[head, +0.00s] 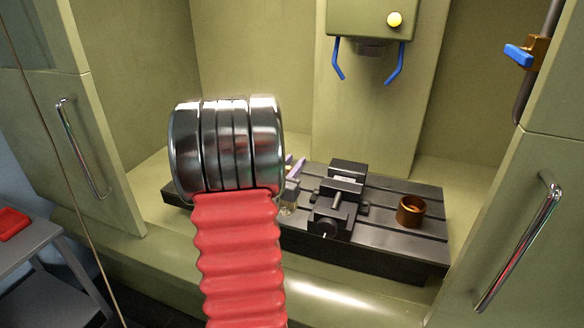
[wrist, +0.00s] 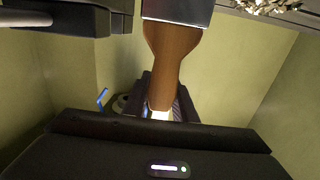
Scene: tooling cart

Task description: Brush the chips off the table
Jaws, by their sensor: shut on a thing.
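The black slotted table (head: 425,232) stands inside the machine in the head view. Curled metal chips (wrist: 270,5) lie at the top right edge of the wrist view, cut off by the frame. My gripper (wrist: 163,108) is shut on the brown handle of a brush (wrist: 172,62). The handle runs up to a metal ferrule at the top of the wrist view; the bristles are out of frame there. In the head view my gripper (head: 293,172) shows only as a small purple part over the table, mostly hidden behind my arm.
A black vise (head: 343,190) is bolted mid-table, with a bronze cup-like part (head: 411,211) to its right. The spindle head (head: 370,22) with blue nozzles (head: 394,70) hangs above. Open doors with handles (head: 518,243) flank the opening. My arm hides the table's left part.

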